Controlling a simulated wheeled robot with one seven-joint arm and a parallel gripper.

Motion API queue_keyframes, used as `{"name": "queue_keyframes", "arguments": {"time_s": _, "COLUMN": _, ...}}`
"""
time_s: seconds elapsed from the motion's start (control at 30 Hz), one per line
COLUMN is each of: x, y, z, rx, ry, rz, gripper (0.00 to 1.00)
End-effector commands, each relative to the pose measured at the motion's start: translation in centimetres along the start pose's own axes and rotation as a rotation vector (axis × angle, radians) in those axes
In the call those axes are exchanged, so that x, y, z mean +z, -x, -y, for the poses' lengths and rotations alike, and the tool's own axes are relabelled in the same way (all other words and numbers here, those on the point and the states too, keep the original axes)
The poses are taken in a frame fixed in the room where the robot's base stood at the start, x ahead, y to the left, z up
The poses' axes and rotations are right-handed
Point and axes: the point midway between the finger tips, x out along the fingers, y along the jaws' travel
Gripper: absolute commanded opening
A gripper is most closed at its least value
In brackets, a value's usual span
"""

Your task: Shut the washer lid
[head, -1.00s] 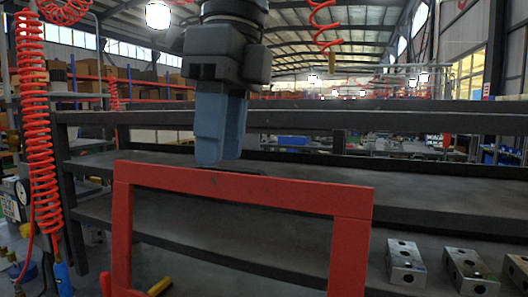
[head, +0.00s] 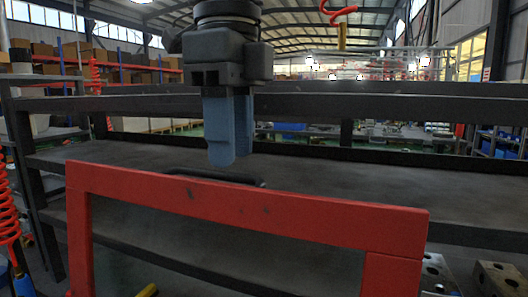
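The washer lid (head: 285,205) is a red rectangular frame around a large see-through middle. It stands raised across the lower part of the head view, and its lower edge is out of view. A black bar-shaped handle (head: 215,177) shows just behind its top edge, left of centre. My gripper (head: 228,160) points down with its blue fingers just above the handle, apparently holding nothing. One finger partly covers the other, so the gap between them is unclear. The washer's body is not clearly visible.
Dark shelves (head: 330,170) stretch behind the lid, with a dark rail (head: 400,102) across them. Metal blocks (head: 497,277) sit at the lower right. A red coiled hose (head: 8,215) hangs at the left edge. A yellow piece (head: 147,291) shows low through the frame.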

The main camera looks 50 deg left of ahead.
Motion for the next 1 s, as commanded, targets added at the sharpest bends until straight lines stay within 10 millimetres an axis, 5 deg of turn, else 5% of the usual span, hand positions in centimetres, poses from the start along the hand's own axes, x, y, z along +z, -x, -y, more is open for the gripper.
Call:
{"name": "queue_keyframes", "arguments": {"time_s": 0.2, "x": 0.0, "y": -2.0, "z": 0.0, "rx": 0.000, "ry": -0.001, "rz": 0.000, "gripper": 0.37}}
{"name": "queue_keyframes", "arguments": {"time_s": 0.53, "x": 0.0, "y": -2.4, "z": 0.0, "rx": 0.000, "ry": -0.001, "rz": 0.000, "gripper": 0.36}}
{"name": "queue_keyframes", "arguments": {"time_s": 0.9, "x": 0.0, "y": -2.4, "z": 0.0, "rx": 0.000, "ry": -0.001, "rz": 0.000, "gripper": 0.01}}
{"name": "queue_keyframes", "arguments": {"time_s": 1.0, "x": 0.0, "y": -2.4, "z": 0.0, "rx": 0.000, "ry": -0.001, "rz": 0.000, "gripper": 0.00}}
